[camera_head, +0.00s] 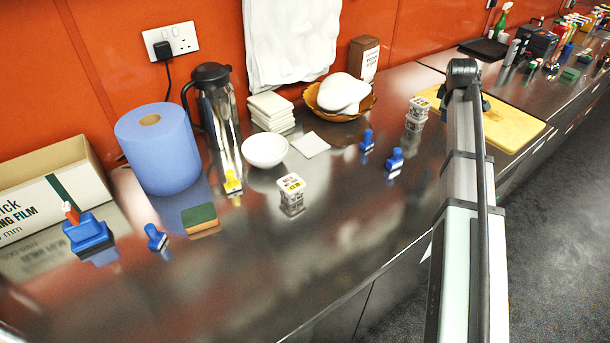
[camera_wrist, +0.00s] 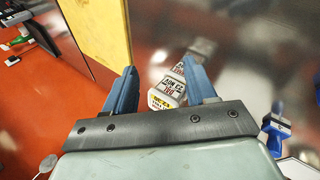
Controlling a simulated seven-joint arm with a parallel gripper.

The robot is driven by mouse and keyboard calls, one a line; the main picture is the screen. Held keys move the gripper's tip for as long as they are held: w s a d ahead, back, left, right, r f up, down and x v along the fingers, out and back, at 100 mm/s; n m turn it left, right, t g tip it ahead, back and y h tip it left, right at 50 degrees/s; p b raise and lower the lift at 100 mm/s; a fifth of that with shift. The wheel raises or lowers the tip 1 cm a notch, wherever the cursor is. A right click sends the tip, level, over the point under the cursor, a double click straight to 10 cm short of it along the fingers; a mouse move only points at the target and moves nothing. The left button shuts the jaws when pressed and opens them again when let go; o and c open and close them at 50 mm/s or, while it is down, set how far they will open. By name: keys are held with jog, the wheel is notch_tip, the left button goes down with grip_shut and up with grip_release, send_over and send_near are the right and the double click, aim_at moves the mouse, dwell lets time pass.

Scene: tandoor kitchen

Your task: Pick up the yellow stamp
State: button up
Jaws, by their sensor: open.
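The yellow stamp (camera_head: 232,181) stands on the steel counter in the head view, in front of the steel jug and left of the white bowl. It is small there, and I do not see it in the wrist view. My gripper (camera_wrist: 163,74) is open in the wrist view, with its two blue fingers apart. A white labelled tub (camera_wrist: 170,92) shows between the fingers, seemingly on the counter below them. My fingers cannot be made out in the head view, where my arm reaches up the right side, far from the yellow stamp.
Near the yellow stamp are the steel jug (camera_head: 217,105), white bowl (camera_head: 265,151), sponge (camera_head: 199,217), blue roll (camera_head: 160,148) and a labelled tub (camera_head: 290,184). Blue stamps (camera_head: 395,157) stand farther right. A yellow board (camera_head: 500,125) lies beyond. The front middle counter is clear.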

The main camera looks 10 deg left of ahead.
jog(key=s+a+n+g+y, duration=0.1)
jog(key=s+a+n+y, duration=0.1)
jog(key=a, duration=1.7)
notch_tip(320, 180, up, 4)
jog(key=n+g, duration=0.5)
jog(key=g, duration=0.1)
send_over(230, 172)
jog(key=shift+y, duration=0.3)
jog(key=f, duration=0.8)
jog(key=shift+w+a+f, duration=0.1)
jog(key=shift+w+a, duration=0.15)
jog(key=shift+s+d+f, duration=0.1)
jog(key=shift+s+f, duration=0.05)
jog(key=shift+f, duration=1.15)
jog(key=shift+s+d+f, duration=0.1)
jog(key=shift+f, duration=1.2)
jog(key=shift+c, duration=0.4)
grip_shut()
